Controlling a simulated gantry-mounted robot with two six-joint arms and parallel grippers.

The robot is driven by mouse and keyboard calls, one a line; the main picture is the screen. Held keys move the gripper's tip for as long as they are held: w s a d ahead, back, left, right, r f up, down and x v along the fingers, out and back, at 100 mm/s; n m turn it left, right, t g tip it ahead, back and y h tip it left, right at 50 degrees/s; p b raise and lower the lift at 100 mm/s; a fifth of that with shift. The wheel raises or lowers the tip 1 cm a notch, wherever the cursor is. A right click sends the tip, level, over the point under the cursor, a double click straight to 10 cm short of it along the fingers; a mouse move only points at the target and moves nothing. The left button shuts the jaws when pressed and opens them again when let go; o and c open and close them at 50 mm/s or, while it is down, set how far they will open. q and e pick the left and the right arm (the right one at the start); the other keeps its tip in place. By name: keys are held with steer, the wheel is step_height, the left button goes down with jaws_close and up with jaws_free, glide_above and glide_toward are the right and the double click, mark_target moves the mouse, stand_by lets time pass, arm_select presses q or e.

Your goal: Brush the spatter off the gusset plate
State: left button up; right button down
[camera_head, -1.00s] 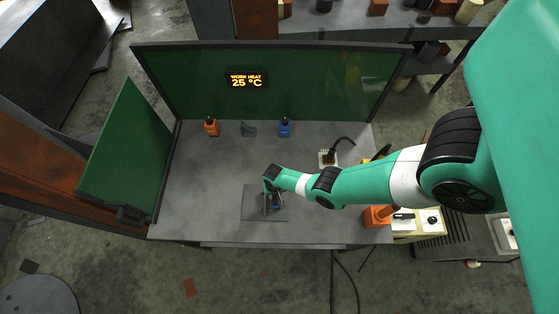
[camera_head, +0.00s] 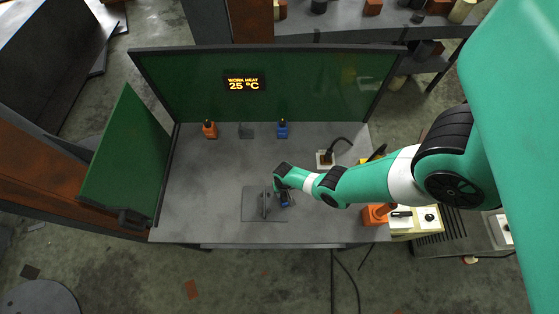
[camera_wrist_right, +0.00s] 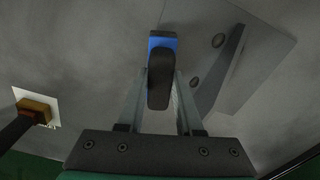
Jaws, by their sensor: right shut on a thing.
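The gusset plate is a thin grey upright fin (camera_head: 265,204) on a flat grey base plate (camera_head: 250,211) near the front of the bench. My right gripper (camera_wrist_right: 160,72) is shut on a blue and black tool, seemingly the brush (camera_wrist_right: 160,82). In the head view my right gripper (camera_head: 284,192) is just right of the fin. The brush's working end is hidden, so contact is unclear. My left gripper is not in view.
A cabled tool on a white pad (camera_head: 326,159) is at the right. Green screens (camera_head: 190,85) border the back and left. The left bench top is clear.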

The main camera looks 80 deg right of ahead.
steer(key=shift+s+a+f, duration=0.1)
steer(key=shift+s, duration=0.1)
steer(key=shift+s+r+p, duration=0.1)
steer(key=shift+r+p, duration=0.3)
steer(key=shift+p, duration=0.05)
step_height(320, 180, up, 5)
steer(key=p, duration=0.5)
steer(key=shift+r, duration=0.1)
step_height(320, 180, up, 3)
steer(key=p, duration=0.3)
steer(key=shift+r, duration=0.1)
